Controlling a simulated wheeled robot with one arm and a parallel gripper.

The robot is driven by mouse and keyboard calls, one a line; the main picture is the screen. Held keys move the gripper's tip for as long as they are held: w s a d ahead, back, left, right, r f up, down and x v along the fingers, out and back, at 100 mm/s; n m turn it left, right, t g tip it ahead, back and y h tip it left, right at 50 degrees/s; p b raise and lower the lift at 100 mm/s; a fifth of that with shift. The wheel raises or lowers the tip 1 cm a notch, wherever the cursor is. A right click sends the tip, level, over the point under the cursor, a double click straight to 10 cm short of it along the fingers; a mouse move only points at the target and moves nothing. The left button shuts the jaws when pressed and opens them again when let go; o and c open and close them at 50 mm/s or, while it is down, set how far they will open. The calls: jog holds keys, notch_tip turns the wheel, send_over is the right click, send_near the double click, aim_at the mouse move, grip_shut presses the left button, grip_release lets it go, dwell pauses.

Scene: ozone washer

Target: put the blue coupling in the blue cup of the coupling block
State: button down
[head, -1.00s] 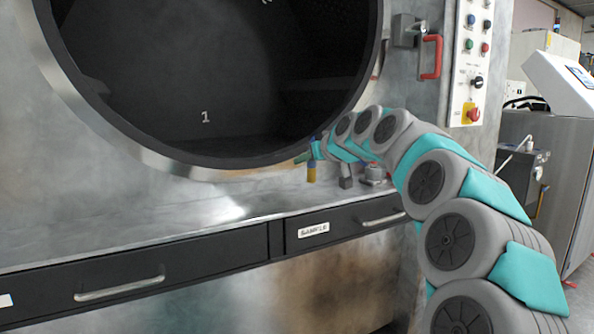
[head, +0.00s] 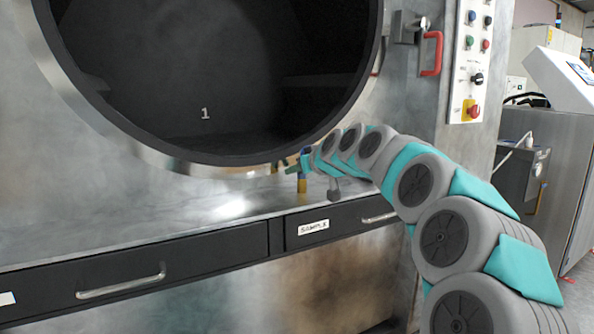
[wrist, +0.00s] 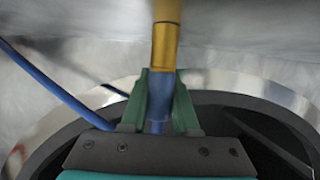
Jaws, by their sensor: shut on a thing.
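The blue coupling (wrist: 165,45) is a brass-coloured piece with a blue part. In the wrist view, my gripper (wrist: 160,88) has its green fingers shut on the blue part, and the brass end points away from the fingers. In the head view, my gripper (head: 302,163) is in front of the lower rim of the round chamber, and the coupling (head: 302,185) hangs upright below it, above the steel ledge. The coupling block and its blue cup cannot be made out; my arm covers part of the ledge on the right.
The dark round chamber (head: 215,152) opens behind my gripper. A grey round-ended piece (head: 334,190) shows just right of the coupling. The steel ledge (head: 150,235) is bare to the left, above drawers (head: 200,262). A blue hose (wrist: 55,85) crosses the wrist view's left side.

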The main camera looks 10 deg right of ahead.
jog(key=c, duration=0.7)
grip_release()
jog(key=shift+r, duration=0.1)
jog(key=b+v, duration=0.1)
jog(key=v, duration=1.1)
